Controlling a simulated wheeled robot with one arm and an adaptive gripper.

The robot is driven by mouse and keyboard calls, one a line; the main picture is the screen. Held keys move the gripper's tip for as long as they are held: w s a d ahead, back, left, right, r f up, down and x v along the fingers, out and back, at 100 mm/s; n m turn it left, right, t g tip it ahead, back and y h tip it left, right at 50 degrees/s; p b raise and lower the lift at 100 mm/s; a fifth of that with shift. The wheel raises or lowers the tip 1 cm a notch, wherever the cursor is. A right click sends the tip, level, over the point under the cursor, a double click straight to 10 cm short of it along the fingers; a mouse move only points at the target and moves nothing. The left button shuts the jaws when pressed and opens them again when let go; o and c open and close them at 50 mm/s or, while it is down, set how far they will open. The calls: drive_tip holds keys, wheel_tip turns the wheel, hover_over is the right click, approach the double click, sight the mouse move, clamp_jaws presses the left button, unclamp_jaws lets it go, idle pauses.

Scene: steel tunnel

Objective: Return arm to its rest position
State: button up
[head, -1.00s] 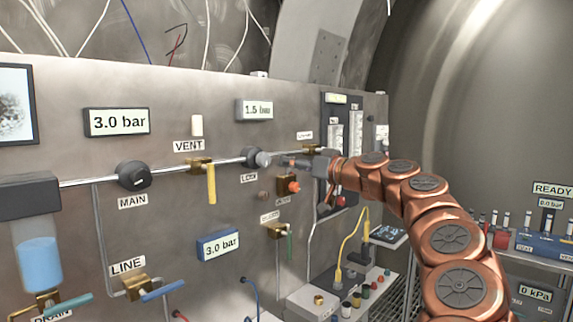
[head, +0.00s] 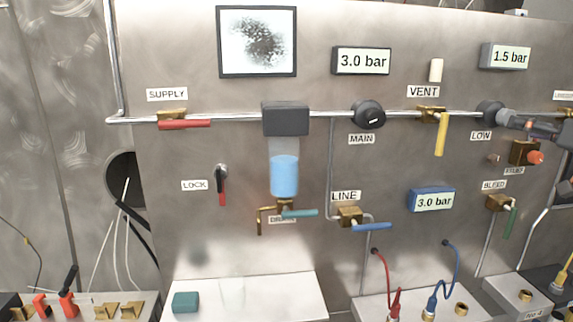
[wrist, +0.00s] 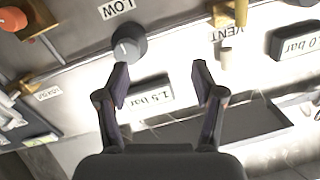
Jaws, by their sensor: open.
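My gripper (wrist: 160,78) is open and empty in the wrist view, with its two dark fingers spread apart. The grey LOW knob (wrist: 128,43) lies just beyond the left fingertip. I cannot tell whether they touch. In the head view my gripper (head: 522,124) shows only in part at the right edge, close beside the LOW knob (head: 490,113).
The steel panel carries the MAIN knob (head: 369,115), yellow VENT lever (head: 440,132), red SUPPLY lever (head: 184,124), orange knob (head: 535,157) and green BLEED lever (head: 510,220). White ledges (head: 245,295) jut out below. A 1.5 bar display (wrist: 148,95) is near my fingers.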

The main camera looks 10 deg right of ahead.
drive_tip(key=w+a+f+n+g+y, duration=0.2)
drive_tip(key=a, duration=0.8)
drive_tip(key=w+a+f+n+g+y, duration=0.2)
drive_tip(key=a, duration=0.9)
drive_tip(key=s+a+f+n+g+p, duration=0.1)
drive_tip(key=s+a+f+g, duration=0.2)
drive_tip(key=a+f, duration=0.35)
drive_tip(key=s+a+f+g, duration=0.2)
drive_tip(key=a+f+g, duration=0.1)
drive_tip(key=a, duration=0.7)
drive_tip(key=s+a+f+g+h, duration=0.1)
drive_tip(key=s+a+f+g, duration=0.2)
drive_tip(key=s+f, duration=0.4)
drive_tip(key=s+a+f+g+h, duration=0.1)
drive_tip(key=s+a+f+g, duration=0.15)
drive_tip(key=s+f, duration=0.4)
drive_tip(key=s+d+f+m+g+h, duration=0.1)
drive_tip(key=s+d+f+g, duration=0.1)
drive_tip(key=s+f, duration=0.2)
drive_tip(key=s+d+f+m+g+h+p, duration=0.1)
drive_tip(key=s+d+f+h, duration=0.1)
drive_tip(key=s+f, duration=0.3)
drive_tip(key=s, duration=0.4)
drive_tip(key=shift+s+f+m+g, duration=0.3)
drive_tip(key=shift+s+g, duration=0.05)
drive_tip(key=shift+s, duration=0.05)
